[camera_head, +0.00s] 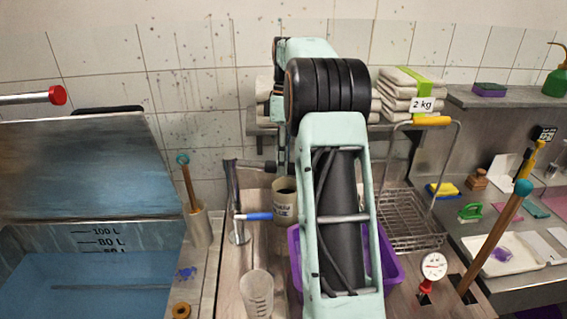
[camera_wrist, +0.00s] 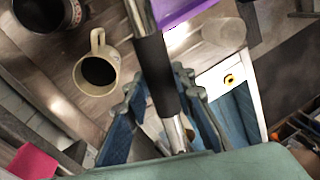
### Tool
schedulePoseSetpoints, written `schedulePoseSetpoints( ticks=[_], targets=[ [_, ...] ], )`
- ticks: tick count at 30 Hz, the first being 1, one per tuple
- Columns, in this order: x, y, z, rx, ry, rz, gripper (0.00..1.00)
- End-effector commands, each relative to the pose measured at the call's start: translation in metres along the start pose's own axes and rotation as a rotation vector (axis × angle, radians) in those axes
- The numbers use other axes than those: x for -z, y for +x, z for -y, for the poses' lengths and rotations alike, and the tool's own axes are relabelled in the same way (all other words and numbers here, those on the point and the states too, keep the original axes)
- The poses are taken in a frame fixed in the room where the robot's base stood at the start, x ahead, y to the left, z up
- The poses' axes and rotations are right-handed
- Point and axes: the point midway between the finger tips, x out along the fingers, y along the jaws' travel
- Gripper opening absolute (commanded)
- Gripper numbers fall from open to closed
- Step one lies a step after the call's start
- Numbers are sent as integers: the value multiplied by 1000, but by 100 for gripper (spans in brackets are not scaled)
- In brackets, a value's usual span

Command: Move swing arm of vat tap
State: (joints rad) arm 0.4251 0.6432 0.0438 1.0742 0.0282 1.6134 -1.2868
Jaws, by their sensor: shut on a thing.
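The vat tap (camera_head: 238,205) stands on the counter right of the vat, with a blue-handled lever (camera_head: 260,216) on its post. Its swing arm (camera_head: 252,164) reaches right at the top of the post and ends behind my arm. In the wrist view the swing arm is a metal bar with a black sleeve (camera_wrist: 155,72). My gripper (camera_wrist: 160,84) is shut on this sleeve, one finger on each side. In the head view my arm hides the gripper. The vat (camera_head: 95,278) at left holds blue liquid and has a raised lid (camera_head: 85,165).
A mug (camera_wrist: 98,68) with dark contents stands close by the gripper. A purple tub (camera_head: 392,268), a clear beaker (camera_head: 257,290) and a wire basket (camera_head: 408,222) crowd the counter. A stick in a holder (camera_head: 199,228) stands between the vat and tap.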

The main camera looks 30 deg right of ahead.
Motion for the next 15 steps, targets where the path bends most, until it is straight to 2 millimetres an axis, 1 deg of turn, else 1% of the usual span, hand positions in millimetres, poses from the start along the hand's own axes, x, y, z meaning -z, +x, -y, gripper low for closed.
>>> schedulePoseSetpoints(
  ticks=[4,5,9,10,15],
  targets=[
    [1,-2,0,-5,0,-3,0],
    [1,-2,0,-5,0,-3,25],
    [1,-2,0,-4,0,-2,40],
    [1,-1,0,-3,1,-2,42],
    [1,-1,0,-1,1,-1,42]
  ],
)
